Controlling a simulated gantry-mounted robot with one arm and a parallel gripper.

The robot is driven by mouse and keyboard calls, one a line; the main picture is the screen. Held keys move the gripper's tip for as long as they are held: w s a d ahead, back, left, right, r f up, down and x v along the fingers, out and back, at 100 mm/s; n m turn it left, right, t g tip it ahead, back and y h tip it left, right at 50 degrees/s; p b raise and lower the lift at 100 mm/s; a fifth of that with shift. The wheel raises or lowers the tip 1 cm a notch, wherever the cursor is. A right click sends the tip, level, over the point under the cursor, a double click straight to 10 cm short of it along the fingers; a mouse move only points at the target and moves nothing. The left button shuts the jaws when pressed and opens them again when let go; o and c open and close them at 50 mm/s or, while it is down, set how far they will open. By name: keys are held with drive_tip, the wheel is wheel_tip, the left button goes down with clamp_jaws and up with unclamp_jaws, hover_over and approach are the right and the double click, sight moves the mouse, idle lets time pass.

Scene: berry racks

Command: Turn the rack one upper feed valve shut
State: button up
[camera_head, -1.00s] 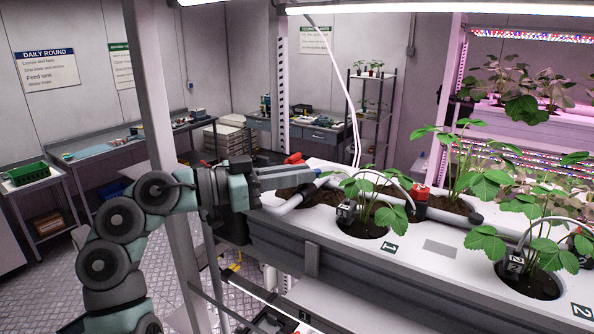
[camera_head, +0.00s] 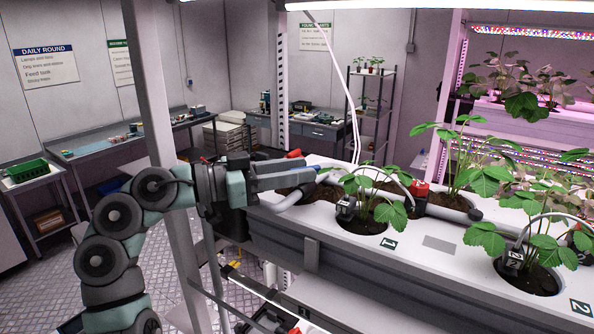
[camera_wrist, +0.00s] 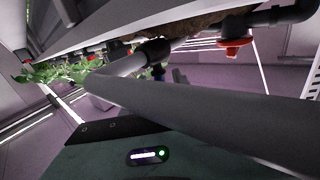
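The red valve handle (camera_head: 294,154) shows at the left end of the white upper trough (camera_head: 415,262), just behind my gripper. My gripper (camera_head: 312,173) is level with the trough top, over the pipe end. Its two grey fingers point right with a narrow gap between them, and nothing shows held. The handle appears just beyond the fingers; I see no clear contact. In the wrist view a red fitting (camera_wrist: 234,46) hangs by a black pipe at the upper right; I cannot tell whether it is the same valve. The fingertips are not clear there.
A grey feed pipe (camera_head: 300,197) runs along the trough, and a grey tube (camera_wrist: 200,112) crosses close to the wrist camera. Strawberry plants (camera_head: 368,200) stand in the trough's holes. A second red fitting (camera_head: 420,189) lies farther right. A rack post (camera_head: 160,110) stands beside my arm.

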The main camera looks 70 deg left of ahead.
drive_tip(key=s+b, duration=0.2)
drive_tip(key=s, duration=0.8)
drive_tip(key=shift+s+a+b, duration=0.25)
drive_tip(key=shift+a+b, duration=0.1)
drive_tip(key=shift+b, duration=0.05)
drive_tip(key=shift+o, duration=0.5)
